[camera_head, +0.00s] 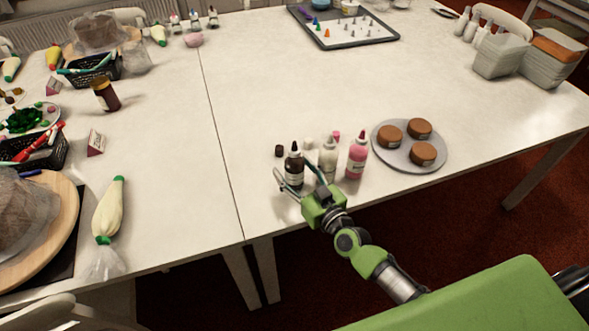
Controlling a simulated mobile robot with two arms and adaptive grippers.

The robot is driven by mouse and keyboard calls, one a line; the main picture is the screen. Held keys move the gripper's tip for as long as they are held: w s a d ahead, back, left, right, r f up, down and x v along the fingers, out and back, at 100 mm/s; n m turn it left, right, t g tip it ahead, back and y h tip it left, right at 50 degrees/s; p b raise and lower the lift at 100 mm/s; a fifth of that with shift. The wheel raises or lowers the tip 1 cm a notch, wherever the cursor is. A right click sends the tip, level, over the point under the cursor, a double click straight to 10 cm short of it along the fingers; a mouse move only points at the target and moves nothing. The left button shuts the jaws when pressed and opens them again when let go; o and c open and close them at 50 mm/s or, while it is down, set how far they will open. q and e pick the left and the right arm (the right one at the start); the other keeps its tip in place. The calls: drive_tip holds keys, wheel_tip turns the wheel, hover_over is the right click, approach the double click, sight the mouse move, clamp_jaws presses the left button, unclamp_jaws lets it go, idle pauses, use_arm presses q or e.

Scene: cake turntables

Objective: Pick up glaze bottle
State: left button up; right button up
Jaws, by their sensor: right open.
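Three glaze bottles stand upright near the front edge of the table: a dark brown one (294,168), a white one (327,158) and a pink one (357,158). My right gripper (296,180) is open at the near side of the bottles. One finger is left of the dark bottle and the other passes in front of the gap between the dark and white bottles. I cannot tell whether the fingers touch any bottle. The gripper partly covers the lower parts of the dark and white bottles. My left gripper is not in view.
A grey plate (388,160) with three brown cakes is right of the bottles. Small caps (279,151) lie behind them. A piping bag (108,212) and a wooden turntable (62,225) are at left. The table middle is clear.

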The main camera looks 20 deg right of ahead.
sight(299, 166)
drive_tip(key=shift+c, duration=0.3)
drive_tip(key=c, duration=0.8)
drive_tip(key=shift+r, duration=0.15)
drive_tip(key=shift+r, duration=0.25)
drive_tip(key=r+p, duration=0.2)
drive_tip(key=r, duration=0.1)
drive_tip(key=shift+s+r, duration=0.3)
drive_tip(key=shift+s, duration=0.1)
drive_tip(key=s+r, duration=0.1)
drive_tip(key=r, duration=0.1)
drive_tip(key=s+r+p, duration=0.1)
drive_tip(key=s+r, duration=0.1)
drive_tip(key=shift+s+d, duration=0.1)
drive_tip(key=shift+s, duration=0.1)
drive_tip(key=s+r, duration=0.1)
drive_tip(key=s, duration=0.2)
drive_tip(key=s+r, duration=0.1)
drive_tip(key=s, duration=0.1)
drive_tip(key=s+r, duration=0.2)
drive_tip(key=s, duration=0.1)
drive_tip(key=shift+s+d, duration=0.2)
drive_tip(key=shift+s, duration=0.1)
drive_tip(key=shift+s+r, duration=0.4)
drive_tip(key=shift+s, duration=0.25)
